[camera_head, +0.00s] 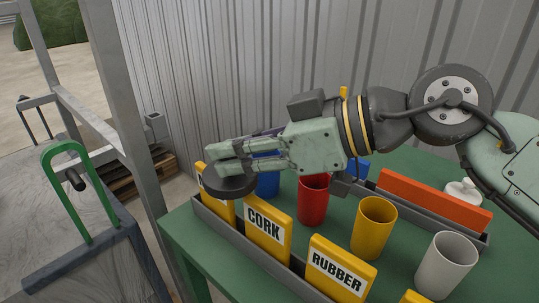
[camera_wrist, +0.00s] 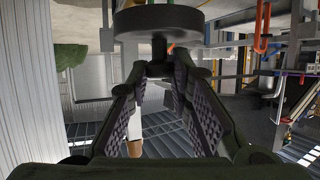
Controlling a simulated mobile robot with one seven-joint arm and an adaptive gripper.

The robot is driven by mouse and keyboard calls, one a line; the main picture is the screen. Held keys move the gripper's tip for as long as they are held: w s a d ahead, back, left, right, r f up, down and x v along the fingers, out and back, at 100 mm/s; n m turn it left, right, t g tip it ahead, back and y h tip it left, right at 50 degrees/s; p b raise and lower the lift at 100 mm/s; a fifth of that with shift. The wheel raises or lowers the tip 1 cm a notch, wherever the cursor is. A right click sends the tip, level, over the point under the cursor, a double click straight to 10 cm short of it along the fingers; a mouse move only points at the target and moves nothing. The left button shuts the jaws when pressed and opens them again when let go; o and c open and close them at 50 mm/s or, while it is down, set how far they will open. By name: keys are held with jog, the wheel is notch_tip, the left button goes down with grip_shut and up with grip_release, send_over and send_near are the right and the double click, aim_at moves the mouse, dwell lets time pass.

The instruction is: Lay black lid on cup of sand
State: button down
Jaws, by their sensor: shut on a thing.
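The black lid (camera_head: 229,186) is a round dark disc at the left end of the table, below my fingertips. My gripper (camera_head: 222,158) is shut on the lid, which looks roughly level. In the wrist view the lid (camera_wrist: 172,20) spans the top, with its short stem (camera_wrist: 158,48) between my fingertips (camera_wrist: 160,68). A blue cup (camera_head: 268,184) stands just right of the lid, partly hidden by my gripper. A red cup (camera_head: 313,203), a yellow cup (camera_head: 373,228) and a pale grey cup (camera_head: 445,266) stand further right. I cannot see which cup holds sand.
Yellow signs reading CORK (camera_head: 268,232) and RUBBER (camera_head: 341,268) stand in a grey rail along the front. Another yellow sign (camera_head: 222,211) is partly covered by the lid. An orange board (camera_head: 434,207) and a white knobbed object (camera_head: 464,193) stand at the back right.

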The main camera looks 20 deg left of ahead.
jog(key=w+p, duration=0.1)
jog(key=w, duration=0.4)
jog(key=w+p, duration=0.1)
jog(key=w, duration=0.4)
jog(key=w+a+f+p, duration=0.1)
jog(key=w, duration=0.4)
jog(key=shift+f+p, duration=0.1)
jog(key=shift+p, duration=0.25)
jog(key=shift+w+f, duration=0.15)
notch_tip(320, 180, down, 3)
jog(key=shift+d+f+p, duration=0.1)
jog(key=shift+f+p, duration=0.1)
jog(key=shift+p, duration=0.35)
jog(key=shift+f, duration=0.1)
jog(key=shift+f+b, duration=0.5)
jog(key=c, duration=1.4)
grip_release()
jog(key=shift+c, duration=0.2)
